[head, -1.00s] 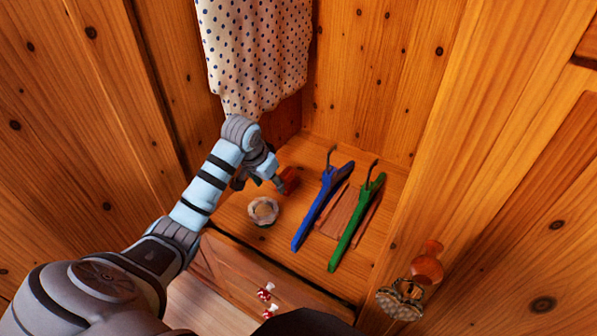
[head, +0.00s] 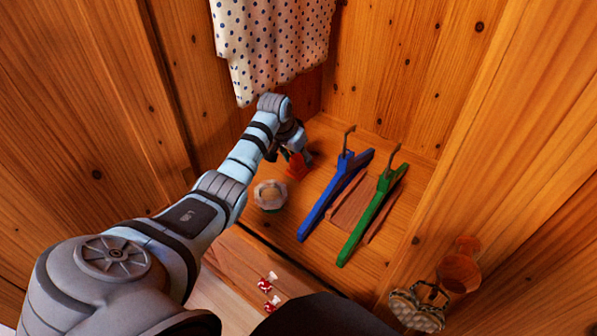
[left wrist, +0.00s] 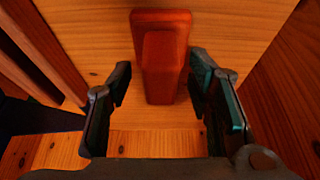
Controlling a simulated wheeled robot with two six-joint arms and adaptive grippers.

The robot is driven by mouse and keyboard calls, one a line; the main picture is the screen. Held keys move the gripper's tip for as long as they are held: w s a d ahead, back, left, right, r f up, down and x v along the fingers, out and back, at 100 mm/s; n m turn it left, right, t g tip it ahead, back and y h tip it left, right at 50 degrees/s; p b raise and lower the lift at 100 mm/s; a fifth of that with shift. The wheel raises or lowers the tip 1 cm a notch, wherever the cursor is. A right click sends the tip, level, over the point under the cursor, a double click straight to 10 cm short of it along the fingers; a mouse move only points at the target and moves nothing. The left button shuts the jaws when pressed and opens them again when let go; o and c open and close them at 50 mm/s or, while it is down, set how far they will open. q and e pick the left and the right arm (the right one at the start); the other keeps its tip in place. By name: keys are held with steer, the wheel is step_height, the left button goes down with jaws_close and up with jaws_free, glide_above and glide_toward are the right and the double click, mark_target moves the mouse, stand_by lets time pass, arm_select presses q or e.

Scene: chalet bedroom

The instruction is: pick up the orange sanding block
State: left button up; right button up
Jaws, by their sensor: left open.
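The orange sanding block (head: 297,166) lies on the wooden floor of the wardrobe, partly hidden behind my gripper in the head view. In the left wrist view the block (left wrist: 163,55) shows as a red-orange piece with a raised grip on top. My left gripper (head: 292,158) is open at the block. In the left wrist view its two fingers (left wrist: 160,88) stand on either side of the block's near end, with a gap visible on the left. My right gripper is not in view.
A small round pot-like item (head: 270,196) stands close to the gripper. A blue hanger (head: 325,207) and a green hanger (head: 368,220) lie to the right. Polka-dot cloth (head: 270,45) hangs above. Wardrobe walls close in the back and sides.

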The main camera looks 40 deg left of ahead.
arm_select(q)
steer(key=shift+w+f, duration=0.1)
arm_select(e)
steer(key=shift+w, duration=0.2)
arm_select(q)
steer(key=shift+c, duration=0.8)
jaws_close()
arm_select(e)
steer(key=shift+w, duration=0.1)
arm_select(q)
steer(key=shift+r, duration=0.2)
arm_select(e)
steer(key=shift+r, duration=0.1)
